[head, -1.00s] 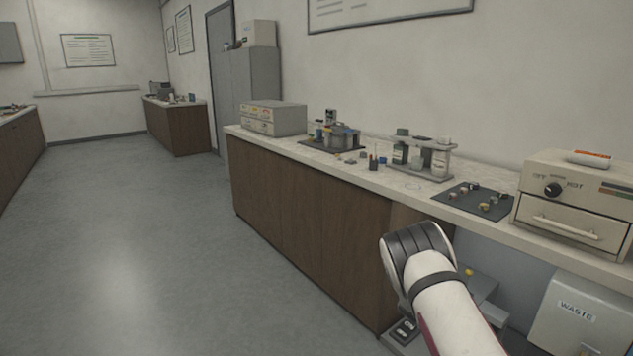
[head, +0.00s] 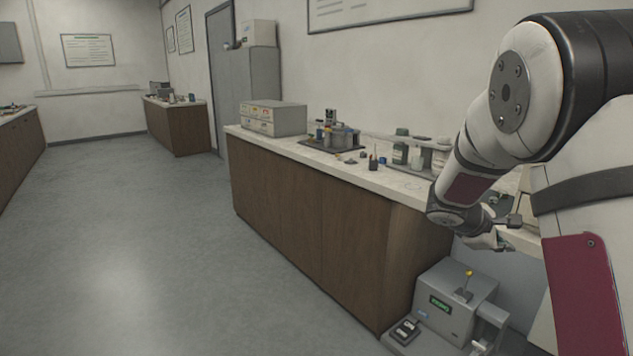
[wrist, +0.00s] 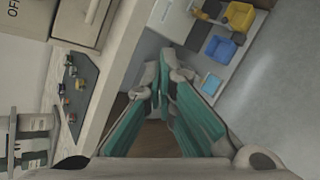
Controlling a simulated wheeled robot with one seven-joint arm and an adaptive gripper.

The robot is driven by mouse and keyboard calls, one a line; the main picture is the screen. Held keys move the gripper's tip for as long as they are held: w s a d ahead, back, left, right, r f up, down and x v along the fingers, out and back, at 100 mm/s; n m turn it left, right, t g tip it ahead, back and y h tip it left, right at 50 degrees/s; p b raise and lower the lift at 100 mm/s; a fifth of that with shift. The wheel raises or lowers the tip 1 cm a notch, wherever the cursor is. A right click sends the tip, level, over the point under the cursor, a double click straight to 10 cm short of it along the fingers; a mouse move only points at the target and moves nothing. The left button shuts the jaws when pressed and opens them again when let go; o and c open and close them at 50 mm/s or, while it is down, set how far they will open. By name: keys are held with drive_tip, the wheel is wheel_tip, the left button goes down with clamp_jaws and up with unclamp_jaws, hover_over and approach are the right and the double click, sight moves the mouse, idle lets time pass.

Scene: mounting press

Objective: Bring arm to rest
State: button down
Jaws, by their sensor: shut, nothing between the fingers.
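My gripper (head: 508,234) is at the right of the head view, partly hidden by my wrist, beside the counter's front edge and above the grey machine (head: 455,308). In the wrist view my gripper (wrist: 160,85) has teal-padded fingers that come together at their tips, with nothing held. My arm is folded, with its elbow high at the right of the head view and the forearm sloping down to the left.
The counter (head: 300,151) holds a drawer box (head: 273,118) and bottles (head: 400,154). The wrist view shows a dark mat (wrist: 78,92) with small pieces, a yellow block (wrist: 238,16) and a blue block (wrist: 220,48). The floor at left is clear.

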drive_tip(key=s+a+r+m+g+y, duration=0.1)
drive_tip(key=s+r+m, duration=0.15)
drive_tip(key=s, duration=0.35)
drive_tip(key=s+a+r+m+g, duration=0.1)
drive_tip(key=s+a+r+m, duration=0.15)
drive_tip(key=s, duration=0.25)
drive_tip(key=s+a+m+y, duration=0.25)
drive_tip(key=s+a, duration=0.35)
drive_tip(key=s, duration=0.5)
drive_tip(key=s+a+r+m+y, duration=0.1)
drive_tip(key=s+a+m+y, duration=0.15)
drive_tip(key=s+a, duration=0.55)
drive_tip(key=s+a+m+y, duration=0.2)
drive_tip(key=s+a+y, duration=0.2)
drive_tip(key=s, duration=0.9)
wheel_tip(320, 180, up, 18)
drive_tip(key=t+p, duration=0.2)
drive_tip(key=p, duration=1.4)
drive_tip(key=shift+s+a+n, duration=0.3)
drive_tip(key=shift+a, duration=0.15)
drive_tip(key=shift+d, duration=0.1)
